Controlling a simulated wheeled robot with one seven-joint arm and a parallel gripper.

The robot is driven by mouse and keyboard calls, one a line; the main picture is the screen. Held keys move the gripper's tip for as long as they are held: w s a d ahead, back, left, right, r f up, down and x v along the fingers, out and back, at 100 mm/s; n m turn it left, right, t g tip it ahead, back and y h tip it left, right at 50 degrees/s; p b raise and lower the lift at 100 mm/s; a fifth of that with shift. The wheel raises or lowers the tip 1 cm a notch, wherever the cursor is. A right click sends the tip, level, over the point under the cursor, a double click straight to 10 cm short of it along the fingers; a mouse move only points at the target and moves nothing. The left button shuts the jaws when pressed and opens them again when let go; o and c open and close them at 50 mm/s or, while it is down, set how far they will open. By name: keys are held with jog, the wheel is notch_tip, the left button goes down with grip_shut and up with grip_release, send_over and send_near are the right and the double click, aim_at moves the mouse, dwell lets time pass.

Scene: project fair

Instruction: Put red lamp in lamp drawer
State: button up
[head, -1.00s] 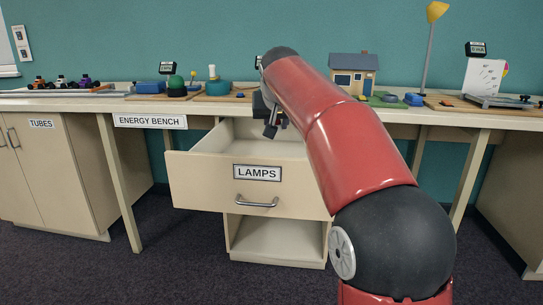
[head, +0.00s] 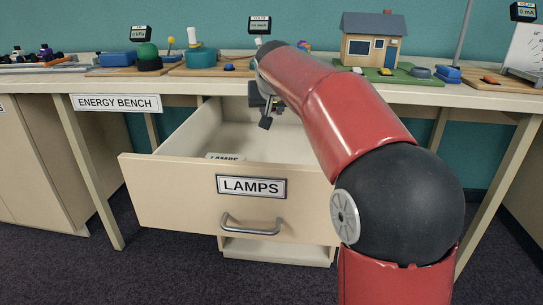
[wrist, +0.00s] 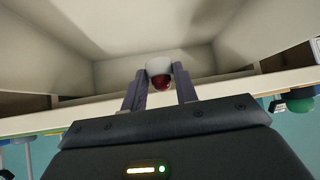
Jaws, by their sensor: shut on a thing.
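The red lamp (wrist: 160,82), with a white base, is between the two fingers of my gripper (wrist: 161,84) in the wrist view. My gripper is shut on it. In the head view my gripper (head: 268,114) is over the back part of the open lamp drawer (head: 165,190), and I cannot make out the lamp there. The drawer is pulled out and carries a LAMPS label (head: 251,186) and a metal handle (head: 252,224). A small label card (head: 225,156) shows inside. My arm hides the drawer's right side. The drawer's inside (wrist: 120,30) also shows in the wrist view.
The energy bench (head: 190,88) runs above and behind the drawer. On it are a model house (head: 372,42), a green dome (head: 148,52) and a teal round thing (head: 202,58). The drawer's visible floor is mostly clear.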

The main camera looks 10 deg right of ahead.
notch_tip(320, 180, down, 12)
jog(key=shift+f+b, duration=0.15)
jog(key=shift+b, duration=0.85)
jog(key=o, duration=1)
jog(key=shift+f, duration=0.1)
jog(key=shift+o, duration=0.2)
jog(key=shift+r, duration=0.25)
jog(key=v, duration=1.2)
jog(key=shift+p, duration=0.3)
